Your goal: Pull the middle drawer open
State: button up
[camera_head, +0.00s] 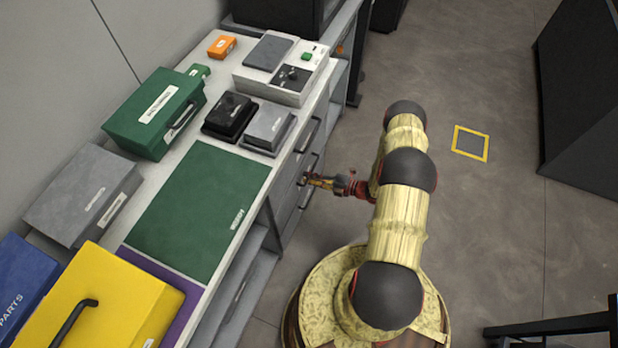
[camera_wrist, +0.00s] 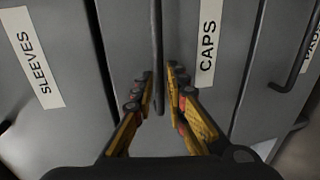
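The middle drawer, labelled CAPS (camera_wrist: 222,85), fills the centre of the wrist view; its grey front (camera_head: 287,182) also shows below the bench top in the head view. It looks shut. Its dark bar handle (camera_wrist: 157,35) runs between my fingers. My gripper (camera_wrist: 160,76) is open around the handle, one finger on each side, with narrow gaps showing. In the head view my gripper (camera_head: 310,180) reaches the drawer fronts from the right. Whether the fingers touch the handle is hard to tell.
A SLEEVES drawer (camera_wrist: 70,110) lies left of it in the wrist view, and another drawer with a dark handle (camera_wrist: 297,50) lies right. The bench holds a green mat (camera_head: 200,210), several cases and a splicer (camera_head: 285,82).

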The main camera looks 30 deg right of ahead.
jog(key=shift+w+a, duration=0.15)
jog(key=shift+w, duration=0.1)
jog(key=shift+c, duration=0.3)
grip_shut()
dwell(0.5)
